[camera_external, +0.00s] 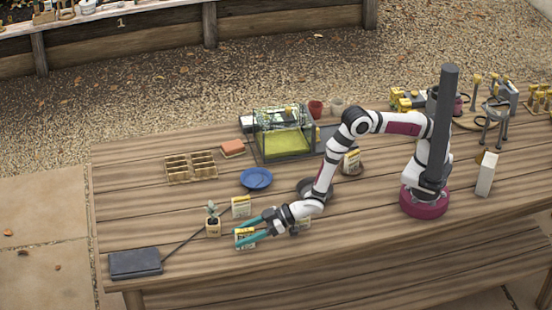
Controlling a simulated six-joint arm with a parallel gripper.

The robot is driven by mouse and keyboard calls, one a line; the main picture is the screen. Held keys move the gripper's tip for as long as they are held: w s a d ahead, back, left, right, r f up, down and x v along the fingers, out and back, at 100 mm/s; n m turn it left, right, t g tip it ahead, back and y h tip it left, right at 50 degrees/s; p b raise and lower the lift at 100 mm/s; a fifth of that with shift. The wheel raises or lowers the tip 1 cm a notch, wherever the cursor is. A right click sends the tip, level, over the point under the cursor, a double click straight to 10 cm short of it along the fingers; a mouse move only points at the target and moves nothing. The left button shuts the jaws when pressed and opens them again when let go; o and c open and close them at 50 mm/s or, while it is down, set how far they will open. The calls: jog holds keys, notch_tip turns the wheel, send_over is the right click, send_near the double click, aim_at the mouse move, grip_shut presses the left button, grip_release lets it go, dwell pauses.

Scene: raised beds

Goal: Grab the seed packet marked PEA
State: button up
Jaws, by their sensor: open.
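Several small cream seed packets with yellow tops stand on the wooden table. One packet (245,239) is at the teal fingers of my gripper (239,235), which are spread apart and appear to be on either side of it. I cannot tell whether they touch it. A second packet (241,207) stands just behind the fingers. The lettering is too small to read, so I cannot tell which one is marked PEA.
A small potted seedling (213,226) stands left of the gripper, and a dark flat box (135,263) lies at the front left. A blue plate (256,179), a seed tray (190,167) and a glass terrarium (283,135) are further back. The table front right of the gripper is clear.

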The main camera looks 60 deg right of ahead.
jog(key=x, duration=0.2)
jog(key=shift+w+a, duration=0.15)
grip_shut()
